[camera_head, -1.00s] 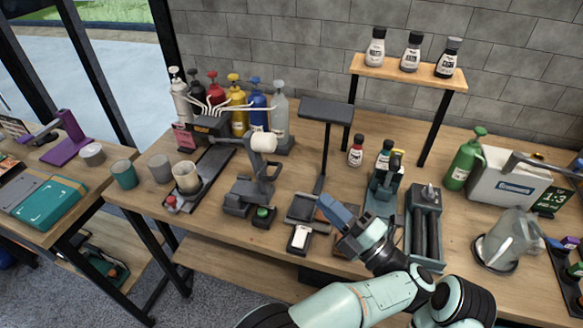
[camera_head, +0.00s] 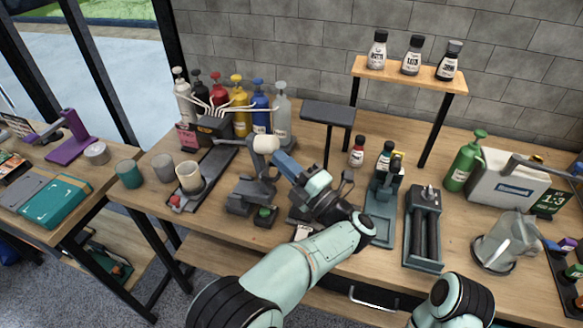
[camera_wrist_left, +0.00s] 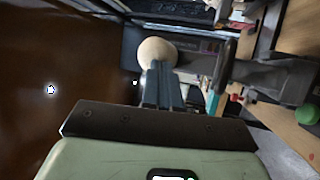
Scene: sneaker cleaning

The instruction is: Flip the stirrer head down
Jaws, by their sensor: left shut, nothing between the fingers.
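The stirrer (camera_head: 240,199) stands on the bench, with a dark grey base and a green button (camera_head: 265,212). Its cream rounded head (camera_head: 265,144) is raised, and a thin dark shaft (camera_head: 228,142) points left from it, roughly level. My left gripper (camera_head: 280,157) is shut and empty, its blue fingertips close to the head from the right. In the left wrist view the fingers (camera_wrist_left: 160,75) reach up to the cream head (camera_wrist_left: 157,51); I cannot tell whether they touch it. My left forearm hides part of the bench front. My right gripper is not in view.
A beige cup (camera_head: 190,177) stands on a dark track (camera_head: 215,163) left of the stirrer. Several coloured pump bottles stand behind it. A dark raised plate (camera_head: 328,113) on a post stands to the right. A grey roller unit (camera_head: 423,227) lies farther right.

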